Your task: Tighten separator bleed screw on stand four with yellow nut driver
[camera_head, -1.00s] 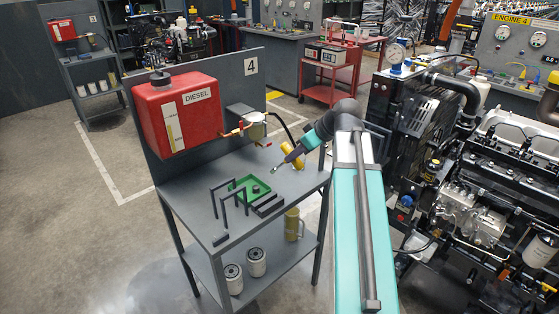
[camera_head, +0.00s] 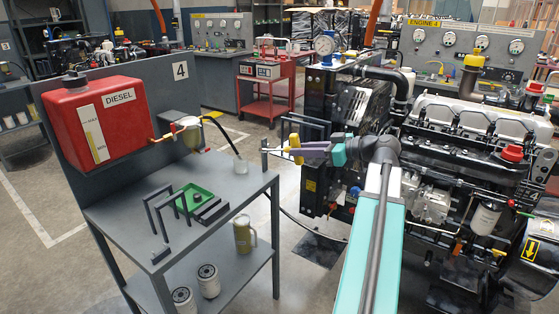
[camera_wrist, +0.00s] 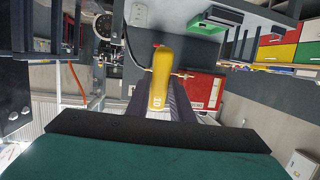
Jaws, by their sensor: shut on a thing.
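My gripper (camera_head: 304,151) is shut on the yellow nut driver (camera_head: 296,150). Its thin shaft points left, held level in the air to the right of stand four's top. In the wrist view the driver's yellow handle (camera_wrist: 160,78), marked 10, sits between the two dark fingers. The separator (camera_head: 190,136) hangs from a bracket on stand four's back panel (camera_head: 183,90), right of the red diesel tank (camera_head: 97,122). The driver is apart from it. The bleed screw is too small to make out.
A green tray (camera_head: 194,196) and dark racks stand left of the cup. The engine (camera_head: 450,150) is close on the right.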

